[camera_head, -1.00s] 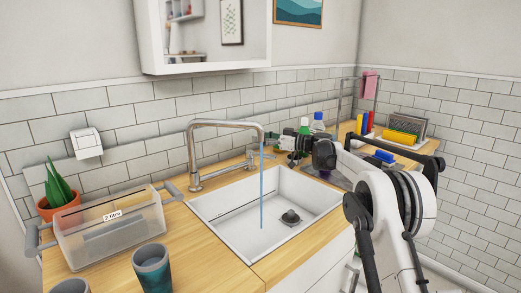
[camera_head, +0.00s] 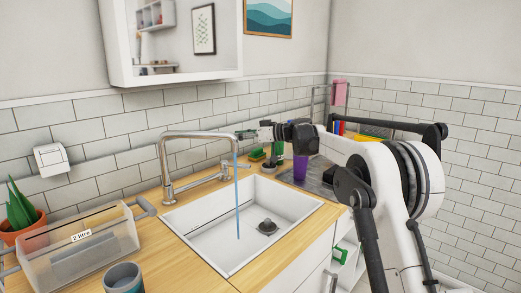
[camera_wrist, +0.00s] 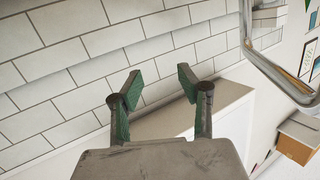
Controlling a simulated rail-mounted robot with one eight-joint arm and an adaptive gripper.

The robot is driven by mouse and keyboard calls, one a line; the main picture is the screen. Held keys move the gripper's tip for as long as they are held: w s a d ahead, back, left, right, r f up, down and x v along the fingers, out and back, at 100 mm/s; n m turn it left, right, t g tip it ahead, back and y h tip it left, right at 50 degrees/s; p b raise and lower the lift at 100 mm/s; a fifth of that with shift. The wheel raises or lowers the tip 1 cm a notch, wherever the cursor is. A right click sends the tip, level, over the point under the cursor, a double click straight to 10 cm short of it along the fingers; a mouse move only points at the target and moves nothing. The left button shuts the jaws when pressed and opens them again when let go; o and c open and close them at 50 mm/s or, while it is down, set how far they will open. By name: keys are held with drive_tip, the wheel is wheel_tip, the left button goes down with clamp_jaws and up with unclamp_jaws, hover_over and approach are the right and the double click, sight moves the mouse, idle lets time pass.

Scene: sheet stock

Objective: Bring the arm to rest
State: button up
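My gripper (camera_head: 245,133) is at the end of my arm, which reaches in from the right and points left. In the head view it appears beside the upper part of the faucet (camera_head: 167,165), above the back of the sink (camera_head: 195,215); whether they touch cannot be told. In the wrist view my gripper (camera_wrist: 158,82) has its two green-padded fingers spread apart with nothing between them. Wall tiles show behind the fingers, and the faucet pipe (camera_wrist: 275,75) runs past at the upper right.
Water (camera_head: 237,200) runs from the faucet into the sink. A clear bin labelled "2 litre" (camera_head: 110,250), a plant pot (camera_head: 20,228) and a cup (camera_head: 124,278) stand at left.

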drive_tip(key=s+d+r+m+h+p, duration=0.1)
drive_tip(key=s+d+m+h, duration=0.3)
drive_tip(key=s, duration=0.6)
drive_tip(key=s+d+r+m+t+h, duration=0.1)
drive_tip(key=s+d+h, duration=0.1)
drive_tip(key=s+d, duration=0.55)
drive_tip(key=s+d+r+m+h+p, duration=0.1)
drive_tip(key=s+d+m+h, duration=0.15)
drive_tip(key=s, duration=0.85)
drive_tip(key=s+d+f+m+h, duration=0.2)
drive_tip(key=s+d+f, duration=0.2)
drive_tip(key=s, duration=0.5)
drive_tip(key=s+d+f+m+t+h, duration=0.1)
drive_tip(key=s+d+f, duration=0.4)
drive_tip(key=s, duration=0.5)
drive_tip(key=s+d+f+m+h+p, duration=0.1)
drive_tip(key=s+d+f+m+h, duration=0.2)
drive_tip(key=s+d, duration=0.4)
wheel_tip(320, 180, down, 2)
drive_tip(key=s+h, duration=0.1)
drive_tip(key=s, duration=0.1)
drive_tip(key=shift+s+f+t, duration=0.15)
drive_tip(key=shift+s+t, duration=0.15)
drive_tip(key=shift+t, duration=0.1)
